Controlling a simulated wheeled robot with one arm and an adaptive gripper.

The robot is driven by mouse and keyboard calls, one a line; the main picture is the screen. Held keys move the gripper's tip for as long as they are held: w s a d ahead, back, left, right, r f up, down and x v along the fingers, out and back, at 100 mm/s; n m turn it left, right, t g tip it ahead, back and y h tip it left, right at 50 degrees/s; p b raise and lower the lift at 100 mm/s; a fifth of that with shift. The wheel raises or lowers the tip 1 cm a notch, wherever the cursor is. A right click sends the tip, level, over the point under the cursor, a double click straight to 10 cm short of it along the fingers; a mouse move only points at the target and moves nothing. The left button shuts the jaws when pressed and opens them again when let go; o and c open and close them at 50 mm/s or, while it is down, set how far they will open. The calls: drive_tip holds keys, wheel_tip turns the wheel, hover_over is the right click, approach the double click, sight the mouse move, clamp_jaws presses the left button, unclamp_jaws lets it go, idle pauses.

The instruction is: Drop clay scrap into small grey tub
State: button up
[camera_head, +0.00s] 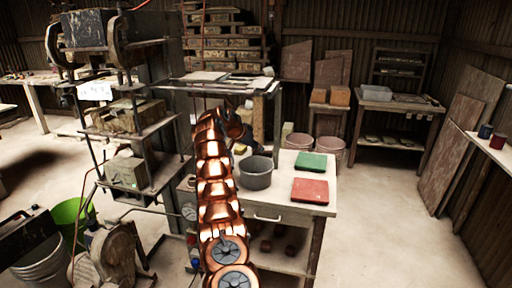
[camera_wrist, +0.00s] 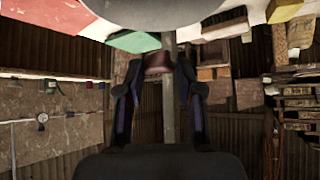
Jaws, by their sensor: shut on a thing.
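The small grey tub (camera_head: 256,173) stands on the left part of a pale worktable. My gripper (camera_head: 246,142) is just above and behind the tub's rim in the head view. The wrist view appears upside down; there my gripper (camera_wrist: 158,66) is shut on a reddish-brown piece, the clay scrap (camera_wrist: 158,60), held between the fingertips. The scrap cannot be made out in the head view. The grey tub (camera_wrist: 170,12) fills the top middle of the wrist view, close to the fingertips but apart from them. The inside of the tub looks dark, its contents unclear.
A green slab (camera_head: 311,161) and a red slab (camera_head: 310,190) lie on the worktable (camera_head: 268,208) right of the tub. A tall press (camera_head: 127,130) with a gauge stands close on the left. The floor on the right is clear.

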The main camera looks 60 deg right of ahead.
drive_tip(key=shift+f, duration=0.3)
drive_tip(key=o, duration=1.2)
drive_tip(key=shift+r, duration=0.1)
drive_tip(key=v, duration=1.2)
